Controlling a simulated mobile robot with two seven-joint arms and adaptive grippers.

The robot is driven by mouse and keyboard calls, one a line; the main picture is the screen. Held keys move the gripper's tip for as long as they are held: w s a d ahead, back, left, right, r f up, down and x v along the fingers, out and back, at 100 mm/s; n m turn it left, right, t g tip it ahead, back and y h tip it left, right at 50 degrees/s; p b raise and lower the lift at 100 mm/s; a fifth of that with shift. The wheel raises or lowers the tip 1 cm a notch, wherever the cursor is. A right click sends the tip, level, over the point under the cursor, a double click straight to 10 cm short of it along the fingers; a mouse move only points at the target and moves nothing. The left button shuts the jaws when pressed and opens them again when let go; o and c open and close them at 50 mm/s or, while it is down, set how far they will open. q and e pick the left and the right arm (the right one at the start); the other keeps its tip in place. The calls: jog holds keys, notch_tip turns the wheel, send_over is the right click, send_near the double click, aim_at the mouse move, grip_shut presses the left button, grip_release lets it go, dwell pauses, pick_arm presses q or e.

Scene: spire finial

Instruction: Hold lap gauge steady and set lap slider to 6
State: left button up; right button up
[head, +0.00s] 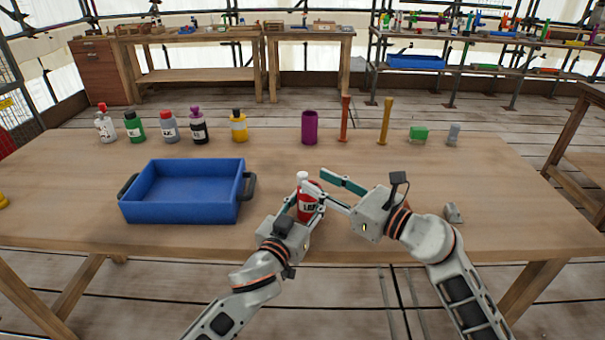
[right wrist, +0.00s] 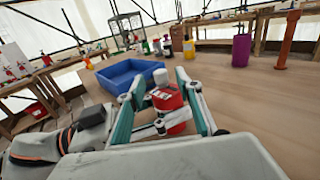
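A red bottle (head: 307,207) with a white cap and dark lettering on a white label stands upright near the table's front edge. It also shows in the right wrist view (right wrist: 168,98). My left gripper (head: 305,194) has its fingers around the bottle, which partly hides them. My right gripper (head: 333,189) is open, its fingers spread just right of the bottle's upper part. In the right wrist view its fingers (right wrist: 163,92) frame the bottle, with no clear contact. I cannot make out a lap gauge with a slider or any scale.
A blue tray (head: 185,214) sits left of the bottle. A small grey piece (head: 453,212) lies right of my right gripper.

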aim_at(307, 176)
jog(key=x, duration=0.6)
